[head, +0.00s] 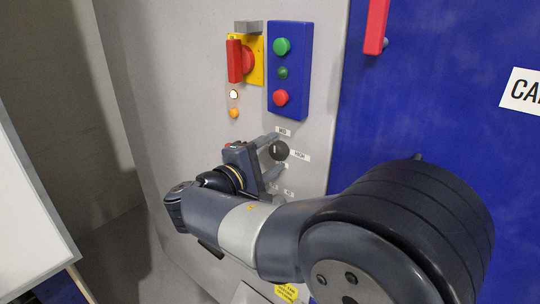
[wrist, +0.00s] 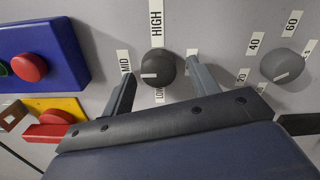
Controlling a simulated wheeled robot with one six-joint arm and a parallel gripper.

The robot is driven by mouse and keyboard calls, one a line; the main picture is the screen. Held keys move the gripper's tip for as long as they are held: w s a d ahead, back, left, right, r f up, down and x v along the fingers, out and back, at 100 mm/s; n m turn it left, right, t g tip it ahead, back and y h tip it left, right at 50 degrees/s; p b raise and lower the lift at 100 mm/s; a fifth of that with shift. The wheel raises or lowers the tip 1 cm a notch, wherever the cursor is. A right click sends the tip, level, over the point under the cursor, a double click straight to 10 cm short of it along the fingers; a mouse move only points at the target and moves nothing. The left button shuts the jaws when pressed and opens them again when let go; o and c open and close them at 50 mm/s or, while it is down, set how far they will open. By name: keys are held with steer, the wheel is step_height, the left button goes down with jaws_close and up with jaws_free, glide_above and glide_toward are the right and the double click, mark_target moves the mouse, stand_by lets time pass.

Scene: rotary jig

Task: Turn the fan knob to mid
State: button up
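The fan knob (wrist: 158,66) is a round dark knob on the grey panel, with labels MID (wrist: 124,61), HIGH (wrist: 156,22) and LOW (wrist: 159,95) around it. A short white mark on the knob points left in the wrist view, towards the side of MID and slightly below it. In the head view the dark knob (head: 279,150) shows just past my fingertips. My gripper (wrist: 160,70) is open, one finger on each side of the knob, with visible gaps. Whether the tips reach the knob's depth is unclear. The gripper (head: 278,153) holds nothing.
A second, numbered knob (wrist: 283,65) is to the right in the wrist view. A blue button box (head: 290,70) and a red rotary switch on a yellow plate (head: 258,60) are above the knob in the head view. A red handle (head: 376,26) stands out from the blue panel.

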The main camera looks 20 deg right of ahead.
steer(key=v, duration=1)
steer(key=shift+s+a+b, duration=0.2)
steer(key=shift+a+b, duration=0.15)
steer(key=shift+b, duration=0.05)
steer(key=x, duration=1.1)
steer(key=shift+p, duration=0.35)
steer(key=shift+s+a, duration=0.15)
